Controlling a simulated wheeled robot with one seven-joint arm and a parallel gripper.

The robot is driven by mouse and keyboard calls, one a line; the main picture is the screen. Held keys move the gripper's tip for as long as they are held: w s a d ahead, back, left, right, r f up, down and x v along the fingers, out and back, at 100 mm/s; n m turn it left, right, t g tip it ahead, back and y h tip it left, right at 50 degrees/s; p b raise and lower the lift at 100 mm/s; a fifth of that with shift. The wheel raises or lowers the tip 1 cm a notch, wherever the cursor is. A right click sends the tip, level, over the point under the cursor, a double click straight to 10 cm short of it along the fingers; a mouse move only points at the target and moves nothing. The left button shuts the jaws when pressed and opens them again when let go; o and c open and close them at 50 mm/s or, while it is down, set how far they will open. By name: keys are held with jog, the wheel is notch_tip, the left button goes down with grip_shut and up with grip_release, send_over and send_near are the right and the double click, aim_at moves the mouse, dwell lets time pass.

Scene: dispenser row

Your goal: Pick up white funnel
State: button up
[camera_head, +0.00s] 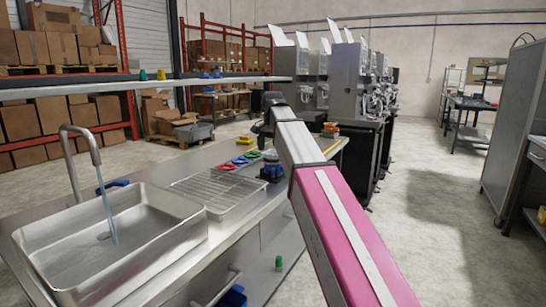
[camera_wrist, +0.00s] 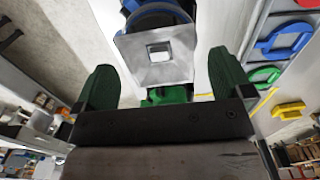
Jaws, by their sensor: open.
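My gripper (camera_wrist: 164,80) is open, its two green fingers apart in the wrist view. Between and beyond the fingers is a pale grey-white, square-faced piece (camera_wrist: 155,70) with a small square opening. It looks funnel-like, but I cannot tell for certain that it is the white funnel. Blue and green parts show behind and below it. No finger visibly touches it. In the head view my arm reaches over the far end of the counter, and the fingers cannot be made out there. A dark blue-black object (camera_head: 271,172) stands on the counter beside my arm; no funnel is clear there.
Coloured pieces lie on the counter (camera_head: 215,150): red (camera_head: 227,166), green (camera_head: 240,160) and blue (camera_head: 252,154). A wire rack (camera_head: 215,190) and a sink (camera_head: 110,235) with running water are nearer.

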jog(key=shift+f, duration=0.95)
jog(key=c, duration=1)
jog(key=shift+r, duration=0.2)
